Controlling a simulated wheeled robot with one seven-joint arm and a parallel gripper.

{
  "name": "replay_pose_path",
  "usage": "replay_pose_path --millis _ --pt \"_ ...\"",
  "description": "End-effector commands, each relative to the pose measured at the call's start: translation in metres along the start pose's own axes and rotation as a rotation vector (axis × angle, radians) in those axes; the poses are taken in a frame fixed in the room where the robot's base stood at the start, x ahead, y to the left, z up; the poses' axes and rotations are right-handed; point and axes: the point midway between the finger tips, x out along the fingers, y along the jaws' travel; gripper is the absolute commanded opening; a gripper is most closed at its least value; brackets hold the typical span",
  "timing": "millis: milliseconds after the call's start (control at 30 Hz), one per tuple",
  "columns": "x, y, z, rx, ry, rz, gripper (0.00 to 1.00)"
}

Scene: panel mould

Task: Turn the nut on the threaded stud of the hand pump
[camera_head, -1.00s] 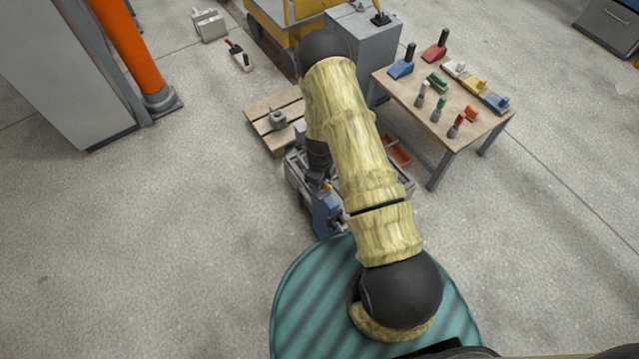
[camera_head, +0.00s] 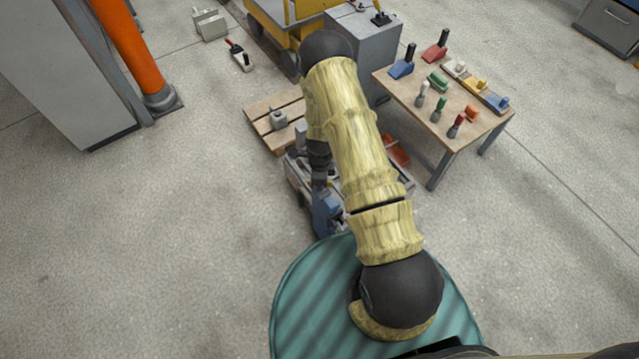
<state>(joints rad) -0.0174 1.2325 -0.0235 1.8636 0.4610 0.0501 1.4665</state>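The blue body of what looks like the hand pump (camera_head: 326,214) shows below my wrist, just beyond the green round surface. The threaded stud and the nut cannot be made out; my gripper and forearm cover that spot. My gripper (camera_head: 319,181) points down from the dark wrist and is close above or at the blue body. Its fingertips are too small and hidden to tell whether they are open or shut, or whether they touch the nut.
A grey frame (camera_head: 297,178) surrounds the blue body. A wooden pallet (camera_head: 262,128) with a grey part lies behind it. A table (camera_head: 459,113) with several coloured tools stands at the right, and a grey cabinet (camera_head: 372,48) behind.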

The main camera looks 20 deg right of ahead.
Motion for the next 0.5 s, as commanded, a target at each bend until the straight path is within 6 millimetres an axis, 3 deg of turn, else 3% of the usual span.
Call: replay_pose_path --millis 300,500 --pt "0.0011 0.0023 -0.0012 -0.287 0.001 0.006 0.03" --pt "0.0014 0.0024 -0.0012 -0.292 0.001 0.006 0.03"
